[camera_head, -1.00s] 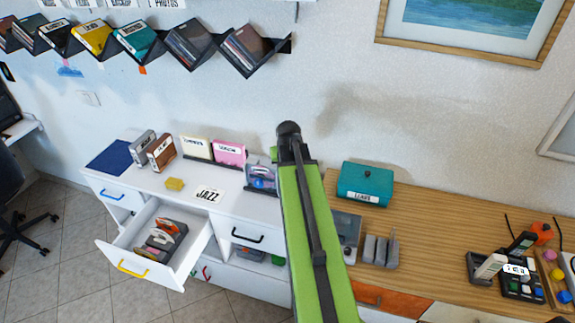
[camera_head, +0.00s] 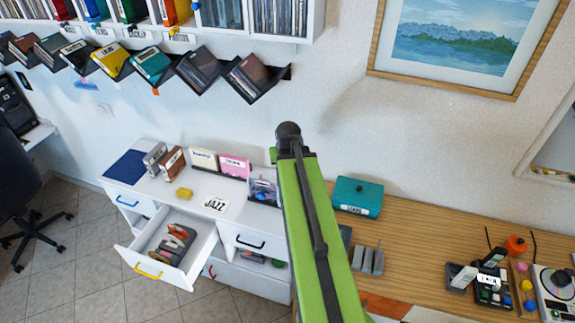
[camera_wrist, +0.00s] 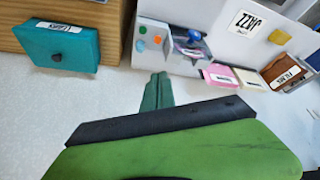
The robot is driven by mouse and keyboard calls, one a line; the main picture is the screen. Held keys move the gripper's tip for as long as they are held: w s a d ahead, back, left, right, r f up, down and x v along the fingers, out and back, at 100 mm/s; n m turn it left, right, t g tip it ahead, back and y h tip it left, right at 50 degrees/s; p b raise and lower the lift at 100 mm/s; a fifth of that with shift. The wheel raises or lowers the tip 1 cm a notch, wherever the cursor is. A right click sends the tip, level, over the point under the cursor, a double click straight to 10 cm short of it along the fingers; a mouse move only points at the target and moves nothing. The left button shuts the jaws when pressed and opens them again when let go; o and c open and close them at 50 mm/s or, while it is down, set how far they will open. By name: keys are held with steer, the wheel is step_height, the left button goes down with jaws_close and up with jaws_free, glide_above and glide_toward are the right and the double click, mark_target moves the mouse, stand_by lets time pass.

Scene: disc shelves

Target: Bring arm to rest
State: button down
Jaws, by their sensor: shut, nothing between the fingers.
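My green arm (camera_head: 318,235) rises through the middle of the head view, ending in a dark rounded joint in front of the wall. My gripper (camera_wrist: 158,78) shows in the wrist view as a narrow dark green pair of fingers, shut and empty. It is apart from the furniture and touches nothing that I can see. The fingers are not clear in the head view.
A white cabinet has an open drawer (camera_head: 170,250) holding discs. A teal box (camera_head: 357,196) stands on the wooden desk (camera_head: 440,240). Angled wall racks (camera_head: 256,78) hang above, under a disc shelf (camera_head: 312,20). Bare wall surrounds my arm's upper end.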

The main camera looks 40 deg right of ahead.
steer(key=w+a+f+n+y+b, duration=0.1)
steer(key=w+a+f+b, duration=0.1)
steer(key=a+f+b, duration=0.35)
steer(key=w+a+f+n+b, duration=0.2)
steer(key=a+f, duration=0.1)
steer(key=a, duration=0.6)
steer(key=w+a+f+n+y+b, duration=0.15)
steer(key=a+f+b, duration=0.25)
steer(key=a, duration=0.4)
steer(key=s+a+f+n+g+b, duration=0.1)
steer(key=s+a+f+g+b, duration=0.2)
steer(key=s+a, duration=0.4)
steer(key=a+f+g, duration=0.1)
steer(key=a, duration=0.3)
steer(key=shift+f, duration=0.15)
steer(key=shift+d+n, duration=0.1)
steer(key=shift+n, duration=0.15)
